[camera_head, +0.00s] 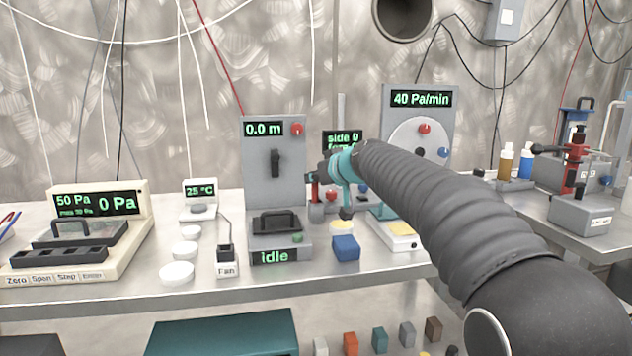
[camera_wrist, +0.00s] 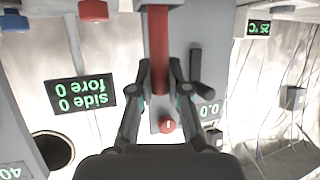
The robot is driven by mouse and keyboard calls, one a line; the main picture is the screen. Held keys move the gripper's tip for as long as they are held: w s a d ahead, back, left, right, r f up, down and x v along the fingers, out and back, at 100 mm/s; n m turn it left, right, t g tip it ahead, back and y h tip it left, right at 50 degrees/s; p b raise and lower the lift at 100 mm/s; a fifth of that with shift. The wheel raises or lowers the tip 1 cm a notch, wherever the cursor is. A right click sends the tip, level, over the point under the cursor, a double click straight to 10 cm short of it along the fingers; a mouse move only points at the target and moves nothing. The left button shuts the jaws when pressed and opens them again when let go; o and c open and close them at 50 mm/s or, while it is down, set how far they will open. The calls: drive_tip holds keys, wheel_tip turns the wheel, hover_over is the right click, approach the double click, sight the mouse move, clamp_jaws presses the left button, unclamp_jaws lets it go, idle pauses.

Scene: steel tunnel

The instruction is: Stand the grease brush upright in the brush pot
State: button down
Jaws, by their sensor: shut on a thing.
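My gripper (camera_head: 326,170) is at the middle of the bench in the head view, in front of the grey panels. It also shows in the wrist view (camera_wrist: 160,78), which looks upside down, with its fingers on either side of a red handle. The red handle, which I take for the grease brush (camera_wrist: 158,45), also shows below the gripper in the head view (camera_head: 315,190) and looks about upright. A small grey body, possibly the brush pot (camera_head: 316,208), is under it. I cannot tell whether the brush's lower end is inside it.
A blue block (camera_head: 346,248) and a yellow-topped white box (camera_head: 401,236) are in front and to the right. The "0.0 m" panel (camera_head: 262,190) stands left of the gripper, the "40 Pa/min" panel (camera_head: 448,122) right. A red knob (camera_wrist: 93,10) is close beside the handle.

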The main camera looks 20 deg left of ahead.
drive_tip(key=shift+f, duration=0.3)
drive_tip(key=c, duration=1.1)
unclamp_jaws()
drive_tip(key=shift+c, duration=0.2)
drive_tip(key=shift+r, duration=0.15)
drive_tip(key=shift+s+d, duration=0.1)
drive_tip(key=shift+d, duration=0.05)
drive_tip(key=b+v, duration=0.2)
drive_tip(key=v, duration=0.9)
drive_tip(key=shift+s+d+r, duration=0.2)
drive_tip(key=shift+d, duration=0.1)
